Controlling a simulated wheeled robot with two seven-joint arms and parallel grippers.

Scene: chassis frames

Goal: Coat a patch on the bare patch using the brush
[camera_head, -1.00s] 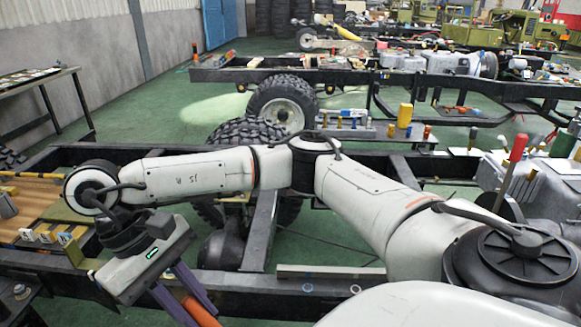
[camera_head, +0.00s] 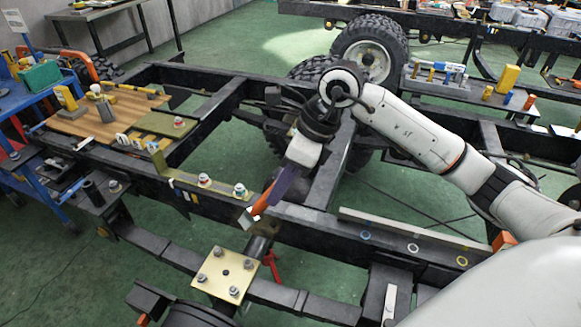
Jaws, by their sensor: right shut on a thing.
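My right gripper (camera_head: 277,194), with purple fingers, points down and left above the near rail of the chassis frame (camera_head: 320,232). It is shut on the brush (camera_head: 263,201), which has an orange handle. The brush's pale tip (camera_head: 250,215) is low, close to the rail by a bracket; I cannot tell if it touches. I cannot make out the bare patch clearly. A dull brownish area shows on the rail just below the brush. My left gripper is not in view.
A yellowish plate with bolts (camera_head: 225,274) lies in front of the rail. An angle bracket (camera_head: 210,190) carries small round-topped items. A wooden board (camera_head: 108,118) with tools lies at left beside a blue cart (camera_head: 50,110). A wheel (camera_head: 370,52) stands behind.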

